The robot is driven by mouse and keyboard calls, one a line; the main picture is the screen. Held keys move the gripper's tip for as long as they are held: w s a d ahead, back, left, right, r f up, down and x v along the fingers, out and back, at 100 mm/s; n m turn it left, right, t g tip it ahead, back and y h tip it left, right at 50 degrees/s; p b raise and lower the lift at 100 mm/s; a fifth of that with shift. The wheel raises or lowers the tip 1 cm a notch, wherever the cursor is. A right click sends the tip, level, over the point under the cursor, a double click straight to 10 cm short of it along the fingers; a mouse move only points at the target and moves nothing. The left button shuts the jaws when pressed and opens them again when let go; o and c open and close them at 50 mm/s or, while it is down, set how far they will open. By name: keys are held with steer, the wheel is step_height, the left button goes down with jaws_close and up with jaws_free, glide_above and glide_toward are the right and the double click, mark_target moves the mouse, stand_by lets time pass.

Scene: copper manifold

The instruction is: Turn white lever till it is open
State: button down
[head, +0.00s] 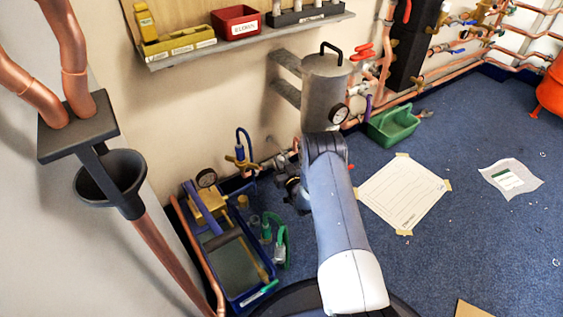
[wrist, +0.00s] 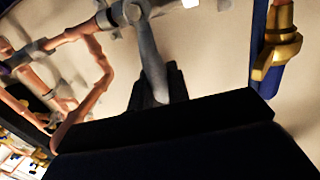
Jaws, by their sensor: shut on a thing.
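The white lever (wrist: 152,72) looks pale grey in the wrist view. It hangs down from a grey valve body (wrist: 130,13) on the copper pipework near the wall. Its lower end goes in between the dark jaws of my gripper (wrist: 160,88), which are shut on it. In the head view my gripper (head: 293,186) is low by the wall, partly behind my arm. The lever cannot be made out there. How far it is turned is hard to tell.
A brass valve with a blue part (wrist: 276,52) is close on the right in the wrist view.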

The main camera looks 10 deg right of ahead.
steer(key=s+a+f+n+y, duration=0.1)
steer(key=a+f+n+y, duration=0.1)
steer(key=n, duration=0.8)
steer(key=s+a+f+n+t+y, duration=0.1)
steer(key=a+f+n, duration=0.3)
steer(key=n, duration=0.6)
steer(key=shift+s+f+y, duration=0.35)
steer(key=shift+y, duration=0.25)
steer(key=shift+f, duration=0.1)
steer(key=c, duration=1.4)
jaws_free()
steer(key=p+v, duration=0.3)
steer(key=v, duration=0.7)
steer(key=shift+s+d+f+p, duration=0.1)
steer(key=shift+s+d+p, duration=0.05)
steer(key=shift+s+p, duration=0.2)
